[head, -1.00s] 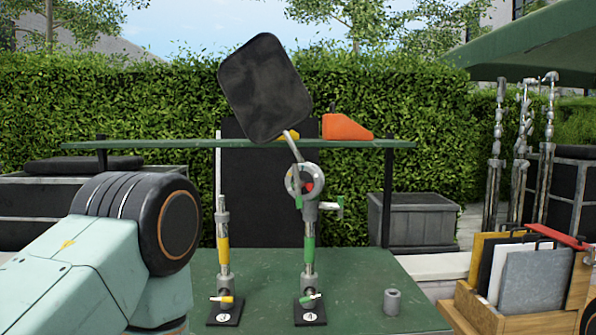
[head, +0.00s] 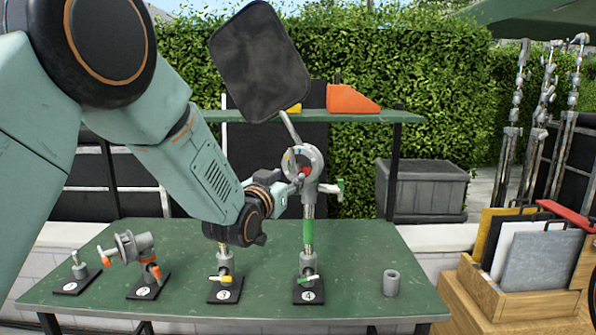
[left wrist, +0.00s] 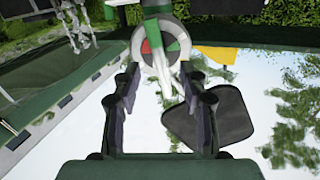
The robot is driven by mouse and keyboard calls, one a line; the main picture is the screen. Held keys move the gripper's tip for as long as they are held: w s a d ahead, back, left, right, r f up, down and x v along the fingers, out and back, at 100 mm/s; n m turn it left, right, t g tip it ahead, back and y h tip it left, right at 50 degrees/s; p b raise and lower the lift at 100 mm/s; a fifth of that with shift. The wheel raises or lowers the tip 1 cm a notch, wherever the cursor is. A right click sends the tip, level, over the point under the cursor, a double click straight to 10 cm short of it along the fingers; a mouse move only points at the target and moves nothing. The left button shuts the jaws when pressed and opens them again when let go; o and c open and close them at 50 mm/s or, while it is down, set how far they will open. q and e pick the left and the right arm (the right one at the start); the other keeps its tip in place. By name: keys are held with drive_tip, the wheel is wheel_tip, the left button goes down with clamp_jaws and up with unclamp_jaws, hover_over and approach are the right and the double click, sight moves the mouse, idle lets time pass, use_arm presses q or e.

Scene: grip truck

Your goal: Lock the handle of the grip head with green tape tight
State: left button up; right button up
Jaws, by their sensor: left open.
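The grey grip head (head: 303,162) sits on top of the stand with green tape (head: 308,236), on the base marked 4. Its face shows red in the middle. The grip head holds the rod of a tilted black panel (head: 260,62). My left gripper (head: 294,187) is at the left side of the grip head. In the left wrist view, my open left gripper (left wrist: 160,72) has the round grip head (left wrist: 163,52) just beyond its fingertips. I cannot tell whether they touch. My right gripper is not in view.
A yellow-taped stand (head: 225,268) on base 3 is partly hidden behind my left arm. A grey cylinder (head: 391,282) stands on the green table (head: 350,258) at right. A shelf (head: 400,116) runs behind.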

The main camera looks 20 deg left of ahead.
sight(293, 171)
use_arm(q)
drive_tip(key=shift+w+r, duration=0.2)
drive_tip(key=shift+w, duration=0.35)
drive_tip(key=shift+w+r, duration=0.15)
drive_tip(key=shift+w, duration=0.4)
drive_tip(key=w, duration=0.3)
drive_tip(key=shift+d+f+p, duration=0.2)
drive_tip(key=shift+f+p, duration=0.05)
drive_tip(key=shift+p, duration=0.15)
drive_tip(key=shift+w, duration=0.35)
drive_tip(key=shift+s+r, duration=0.25)
drive_tip(key=shift+s, duration=0.2)
drive_tip(key=shift+w+f, duration=0.3)
drive_tip(key=shift+w, duration=0.1)
drive_tip(key=c, duration=0.6)
clamp_jaws()
